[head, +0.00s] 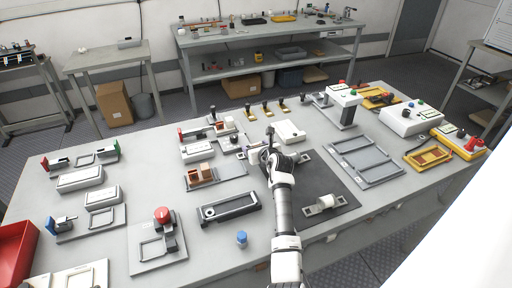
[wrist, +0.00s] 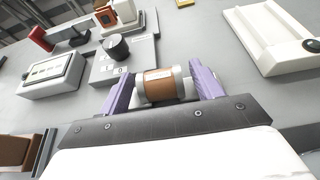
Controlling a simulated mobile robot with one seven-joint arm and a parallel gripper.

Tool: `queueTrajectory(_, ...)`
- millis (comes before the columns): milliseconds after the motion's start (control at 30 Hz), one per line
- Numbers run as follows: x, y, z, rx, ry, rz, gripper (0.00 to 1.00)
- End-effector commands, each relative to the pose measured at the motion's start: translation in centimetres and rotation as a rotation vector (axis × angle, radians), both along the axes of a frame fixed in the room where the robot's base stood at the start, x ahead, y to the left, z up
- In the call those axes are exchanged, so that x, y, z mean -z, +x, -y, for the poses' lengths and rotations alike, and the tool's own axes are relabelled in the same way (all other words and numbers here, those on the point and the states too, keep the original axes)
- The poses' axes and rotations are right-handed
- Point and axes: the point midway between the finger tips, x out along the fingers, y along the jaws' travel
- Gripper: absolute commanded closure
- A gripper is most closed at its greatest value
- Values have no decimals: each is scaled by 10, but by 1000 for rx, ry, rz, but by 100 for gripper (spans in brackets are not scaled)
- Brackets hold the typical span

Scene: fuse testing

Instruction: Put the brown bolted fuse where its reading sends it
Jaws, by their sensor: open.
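The brown bolted fuse, a brown cylinder with silvery end caps (wrist: 158,86), lies between the two purple fingers of my gripper (wrist: 162,92) in the wrist view. The fingers stand apart on either side of it, and I cannot tell whether they touch it. Just beyond it is a grey unit with a black knob (wrist: 115,47). In the head view my gripper (head: 270,148) is over the middle of the table, by the dark mat's far edge, and the fuse cannot be made out there. My gripper is open.
A white cylindrical piece (head: 324,202) lies on the dark mat (head: 290,210). Brown blocks (head: 201,173) sit in a grey tray at left. A grey divided frame (head: 364,160) is at right, a red button unit (head: 162,216) at front left. A blue-capped item (head: 241,239) stands near the front edge.

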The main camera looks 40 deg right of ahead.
Motion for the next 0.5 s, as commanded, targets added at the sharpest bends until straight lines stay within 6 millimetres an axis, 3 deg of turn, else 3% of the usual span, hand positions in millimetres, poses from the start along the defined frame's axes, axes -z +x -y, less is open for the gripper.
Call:
queueTrajectory(267, -5, -8, -2, -1, 0, 1, 35)
queueTrajectory(500, -20, -45, -10, 3, 0, 4, 35)
